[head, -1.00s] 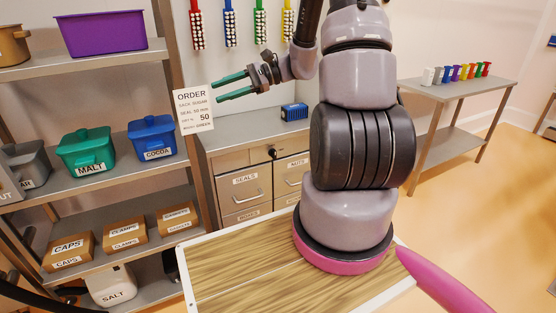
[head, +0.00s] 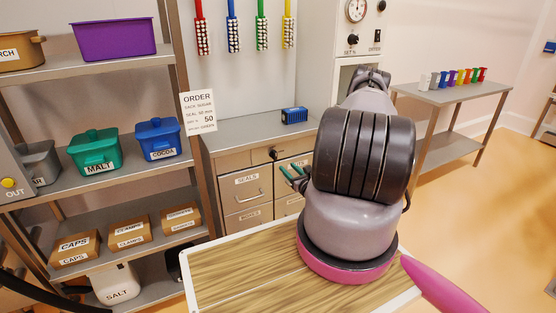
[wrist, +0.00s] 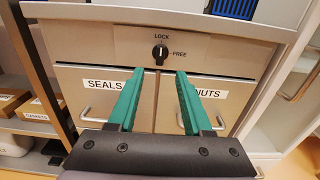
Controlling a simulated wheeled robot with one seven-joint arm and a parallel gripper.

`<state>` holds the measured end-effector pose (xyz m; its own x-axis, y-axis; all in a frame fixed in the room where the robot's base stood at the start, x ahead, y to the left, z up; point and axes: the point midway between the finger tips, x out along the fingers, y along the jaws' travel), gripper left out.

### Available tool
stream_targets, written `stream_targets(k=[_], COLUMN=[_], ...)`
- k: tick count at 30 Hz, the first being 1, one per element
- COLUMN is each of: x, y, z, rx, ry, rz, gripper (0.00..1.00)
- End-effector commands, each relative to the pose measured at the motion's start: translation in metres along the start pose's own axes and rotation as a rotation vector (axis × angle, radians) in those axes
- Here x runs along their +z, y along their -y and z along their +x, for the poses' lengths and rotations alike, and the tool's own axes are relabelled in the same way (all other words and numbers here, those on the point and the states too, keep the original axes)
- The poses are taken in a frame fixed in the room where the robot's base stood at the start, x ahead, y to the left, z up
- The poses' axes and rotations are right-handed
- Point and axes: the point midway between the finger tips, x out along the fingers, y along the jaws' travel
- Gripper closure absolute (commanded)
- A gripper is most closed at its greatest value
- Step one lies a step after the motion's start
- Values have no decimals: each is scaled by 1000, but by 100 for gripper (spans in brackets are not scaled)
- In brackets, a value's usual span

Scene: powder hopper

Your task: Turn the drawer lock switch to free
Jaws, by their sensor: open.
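The drawer lock switch (wrist: 160,53) is a round black knob on the panel above the drawers, with LOCK printed above it and FREE to its right. Its pale mark stands upright, towards LOCK. It also shows in the head view (head: 273,154). My gripper (wrist: 158,74) is open and empty, its green fingers pointing at the cabinet, with the switch just above the gap between the fingertips in the wrist view. In the head view my gripper (head: 293,172) is mostly hidden behind my arm. I cannot tell the distance from fingertips to panel.
Below the switch are the SEALS drawer (wrist: 85,92) and the NUTS drawer (wrist: 215,100), with protruding handles. A blue box (head: 294,115) sits on the counter. The shelf rack (head: 190,105) with bins stands left. The order sign (head: 198,112) hangs at its edge.

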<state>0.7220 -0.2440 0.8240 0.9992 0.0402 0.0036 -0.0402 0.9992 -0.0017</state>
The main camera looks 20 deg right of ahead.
Motion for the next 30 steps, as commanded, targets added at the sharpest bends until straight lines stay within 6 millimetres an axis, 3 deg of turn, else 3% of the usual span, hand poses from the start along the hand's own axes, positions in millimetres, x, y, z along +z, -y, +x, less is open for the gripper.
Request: stream_targets(k=[5, 18, 24, 30], x=[-3, -2, -2, -3], y=[0, 1, 1, 1], z=[14, 91, 105, 107], rx=[-6, -6, -6, -6], ry=[-2, -1, -3, -3], rz=[-1, -1, 1, 2], gripper=[50, 50, 50, 50])
